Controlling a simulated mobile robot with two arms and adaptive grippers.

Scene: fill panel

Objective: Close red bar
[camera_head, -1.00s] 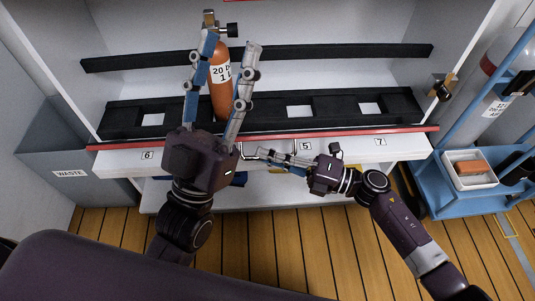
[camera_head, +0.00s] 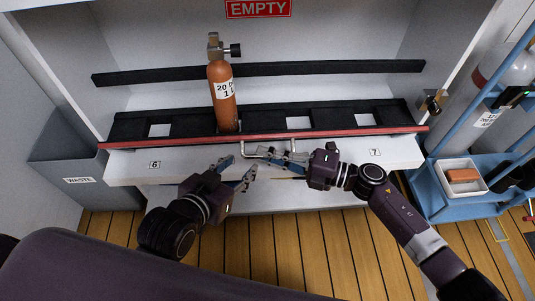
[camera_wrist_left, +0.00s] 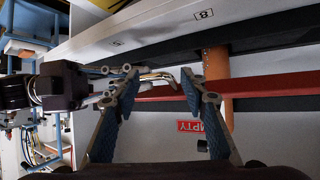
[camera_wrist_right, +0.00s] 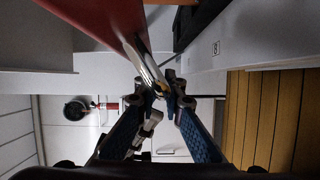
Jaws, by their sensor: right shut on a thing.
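The red bar (camera_head: 175,142) runs across the front of the shelf in the head view, in front of the orange cylinder (camera_head: 224,105). The bar also shows in the left wrist view (camera_wrist_left: 262,84) and the right wrist view (camera_wrist_right: 100,18). A metal handle (camera_head: 252,151) sits on the bar's near side. My right gripper (camera_wrist_right: 162,86) is shut on this handle; its fingertips partly hide it. My left gripper (camera_head: 238,171) is open and empty, in front of the bar and below it in the head view, left of my right gripper.
The cylinder stands upright in the black rack (camera_head: 350,117), among empty square slots. A waste bin (camera_head: 65,160) is at the left. A blue cart (camera_head: 430,190) with a white tray (camera_head: 447,183) is at the right. Wooden floor lies in front.

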